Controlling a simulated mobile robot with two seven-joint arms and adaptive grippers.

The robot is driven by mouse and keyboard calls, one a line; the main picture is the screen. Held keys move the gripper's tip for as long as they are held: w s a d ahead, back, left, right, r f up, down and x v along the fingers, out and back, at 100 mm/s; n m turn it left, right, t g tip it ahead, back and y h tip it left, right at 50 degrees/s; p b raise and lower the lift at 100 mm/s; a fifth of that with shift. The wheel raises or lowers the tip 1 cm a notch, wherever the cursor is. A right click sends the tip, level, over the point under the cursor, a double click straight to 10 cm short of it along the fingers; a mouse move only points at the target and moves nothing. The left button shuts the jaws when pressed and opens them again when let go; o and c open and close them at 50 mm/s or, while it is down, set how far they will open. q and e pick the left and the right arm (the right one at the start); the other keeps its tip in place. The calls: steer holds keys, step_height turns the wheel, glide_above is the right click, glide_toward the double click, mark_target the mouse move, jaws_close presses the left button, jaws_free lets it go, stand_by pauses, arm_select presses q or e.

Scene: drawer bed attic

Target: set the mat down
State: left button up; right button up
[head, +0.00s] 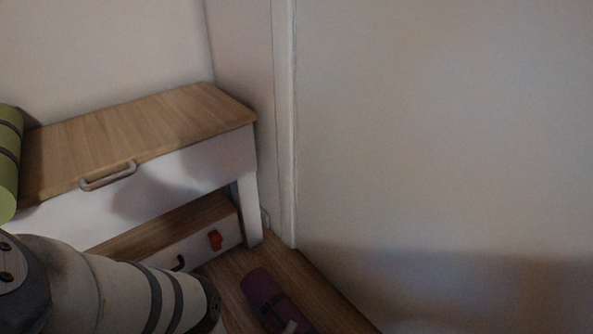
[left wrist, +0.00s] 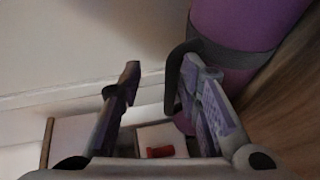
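A purple rolled mat (head: 262,288) with dark straps shows at the bottom of the head view, in front of the wooden floor. I cannot tell whether it rests on the floor. The mat fills the upper right of the left wrist view (left wrist: 235,22), where a dark strap loop (left wrist: 172,80) curves beside the right-hand finger. My left gripper (left wrist: 160,68) has its fingers spread, with a clear gap between them. The loop lies close to or around one finger; I cannot tell which. My right gripper is out of view.
A green rolled mat (head: 8,165) is at the far left. A bare wall (head: 450,130) bounds the right; a strip of floor (head: 315,285) is clear.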

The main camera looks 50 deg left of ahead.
arm_select(q)
steer(key=p+v, duration=0.1)
steer(key=v, duration=0.4)
steer(key=shift+s, duration=0.15)
steer(key=o, duration=1.7)
steer(key=shift+d, duration=0.1)
steer(key=shift+s+d, duration=0.1)
